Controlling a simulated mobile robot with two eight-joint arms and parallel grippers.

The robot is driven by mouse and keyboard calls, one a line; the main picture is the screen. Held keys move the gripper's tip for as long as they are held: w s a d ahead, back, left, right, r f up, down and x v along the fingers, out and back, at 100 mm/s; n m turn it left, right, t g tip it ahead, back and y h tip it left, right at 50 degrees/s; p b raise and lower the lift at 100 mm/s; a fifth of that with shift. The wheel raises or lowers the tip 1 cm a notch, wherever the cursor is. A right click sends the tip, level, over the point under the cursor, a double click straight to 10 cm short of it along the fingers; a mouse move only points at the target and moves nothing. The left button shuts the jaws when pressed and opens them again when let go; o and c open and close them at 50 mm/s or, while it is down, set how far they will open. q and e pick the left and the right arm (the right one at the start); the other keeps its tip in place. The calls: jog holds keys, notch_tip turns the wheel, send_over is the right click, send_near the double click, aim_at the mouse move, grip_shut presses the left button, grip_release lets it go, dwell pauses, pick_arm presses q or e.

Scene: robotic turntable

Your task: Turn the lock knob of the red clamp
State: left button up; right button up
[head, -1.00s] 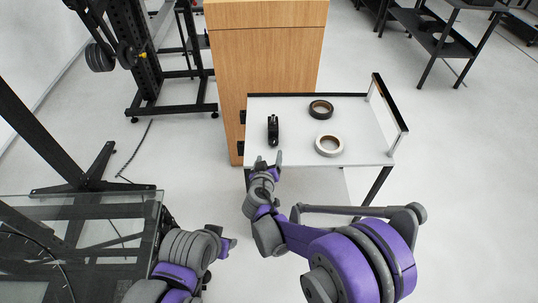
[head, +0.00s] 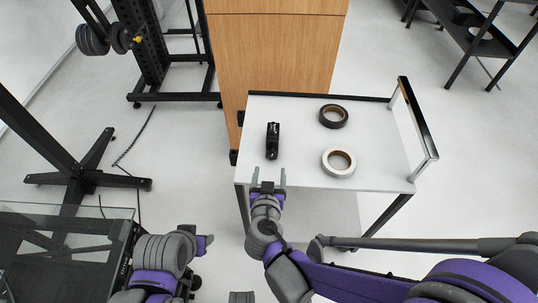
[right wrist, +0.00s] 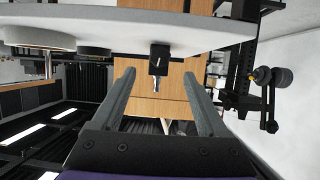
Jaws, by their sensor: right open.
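No red clamp shows. A small black device (head: 272,141) stands on the left part of the white table, and I cannot tell whether it is the clamp. In the right wrist view the black device (right wrist: 158,58) has a short metallic stem on it, seen between my fingers. My right gripper (head: 270,173) is open and empty at the table's front edge, pointing at the device and apart from it.
A black tape roll (head: 324,117) and a white tape roll (head: 339,174) lie on the white table (head: 300,140), right of the device. A raised black rail (head: 418,118) closes the table's right side. A wooden cabinet (head: 275,55) stands behind. A glass-topped stand (head: 60,211) is at left.

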aim_at(271, 156)
jog(key=x, duration=0.8)
jog(key=shift+w+f+b, duration=0.15)
jog(key=shift+w+b, duration=0.15)
jog(key=shift+b, duration=0.05)
grip_shut()
